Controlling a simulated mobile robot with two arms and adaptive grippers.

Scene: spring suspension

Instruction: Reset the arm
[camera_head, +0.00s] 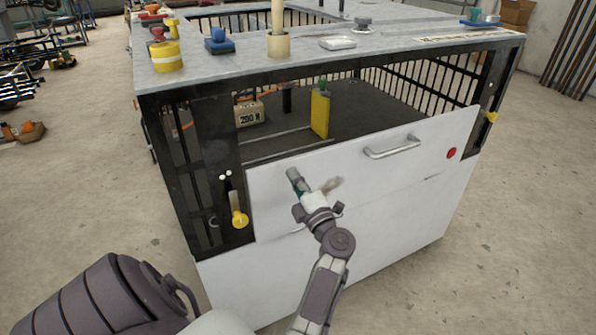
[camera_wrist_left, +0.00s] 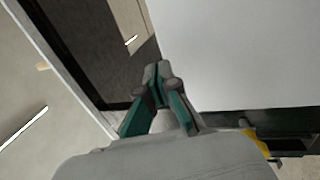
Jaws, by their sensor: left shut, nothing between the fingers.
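My left gripper (camera_head: 297,182) is in front of the white front panel (camera_head: 400,205) of the grey-topped bench, near the panel's upper left part. In the left wrist view its fingers (camera_wrist_left: 158,80) are together, with nothing between them. The white panel (camera_wrist_left: 235,50) fills the upper right of that view. I cannot tell whether the gripper touches the panel. My left forearm comes up from the bottom of the head view. My right gripper does not show in either view.
The panel has a metal handle (camera_head: 392,147) and a red button (camera_head: 451,153). A yellow lever (camera_head: 239,219) is left of the panel. A weight block (camera_head: 250,112) and a yellow plate (camera_head: 320,113) stand inside the bench. Several small items stand on top. Open floor lies around it.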

